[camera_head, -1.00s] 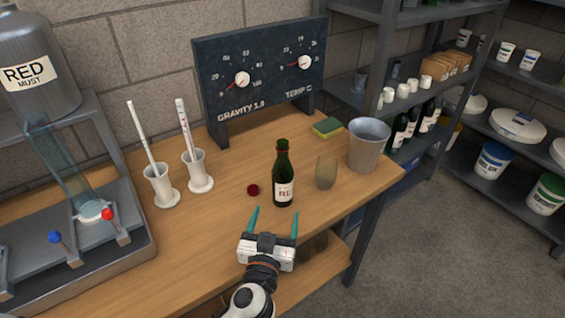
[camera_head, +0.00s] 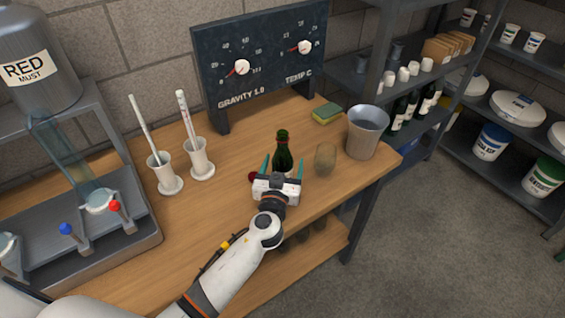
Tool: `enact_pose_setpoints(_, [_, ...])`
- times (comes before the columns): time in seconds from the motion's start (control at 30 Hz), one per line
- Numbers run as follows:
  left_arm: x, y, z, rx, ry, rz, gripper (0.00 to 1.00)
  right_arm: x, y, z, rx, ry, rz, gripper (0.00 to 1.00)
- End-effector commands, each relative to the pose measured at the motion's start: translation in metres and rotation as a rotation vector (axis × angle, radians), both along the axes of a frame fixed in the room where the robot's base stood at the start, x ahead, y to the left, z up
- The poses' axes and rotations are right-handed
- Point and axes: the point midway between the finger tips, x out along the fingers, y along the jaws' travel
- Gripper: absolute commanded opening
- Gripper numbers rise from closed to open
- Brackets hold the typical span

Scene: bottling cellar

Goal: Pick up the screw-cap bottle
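The dark green bottle (camera_head: 283,152) stands upright near the front of the wooden bench. Its label and base are mostly hidden behind my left gripper (camera_head: 282,167). The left gripper is open, with one teal finger on each side of the bottle in this view. Gaps show between the fingers and the glass, and I cannot tell how deep the bottle sits between them. A dark red cap (camera_head: 252,176) lies on the bench left of the bottle, partly covered by the gripper. My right gripper is not in view.
A tinted glass (camera_head: 325,158) stands close to the right finger. A metal bucket (camera_head: 366,132) stands at the bench's right end, with a sponge (camera_head: 326,114) behind. Two white cylinder holders (camera_head: 165,175) stand left. A gauge board (camera_head: 262,60) stands at the back.

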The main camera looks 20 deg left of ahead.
Motion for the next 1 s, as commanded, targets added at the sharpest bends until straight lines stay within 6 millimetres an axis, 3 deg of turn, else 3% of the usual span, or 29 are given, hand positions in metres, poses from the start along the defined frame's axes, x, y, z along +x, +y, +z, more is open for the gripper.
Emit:
enact_pose_setpoints(0.1, [0.0097,0.0010,-0.0004,0.001,0.001,-0.001,0.74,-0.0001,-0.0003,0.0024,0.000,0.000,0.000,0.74])
enact_pose_setpoints(0.37, [0.0112,0.0014,-0.0015,0.001,0.001,0.000,0.74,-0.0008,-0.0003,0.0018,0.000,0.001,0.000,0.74])
enact_pose_setpoints(0.73, [0.0110,0.0015,-0.0014,0.001,0.001,0.000,0.14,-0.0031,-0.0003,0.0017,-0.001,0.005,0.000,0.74])
enact_pose_setpoints(1.0, [0.0112,0.0014,0.0005,0.000,-0.002,0.000,0.14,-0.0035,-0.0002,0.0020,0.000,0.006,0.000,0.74])
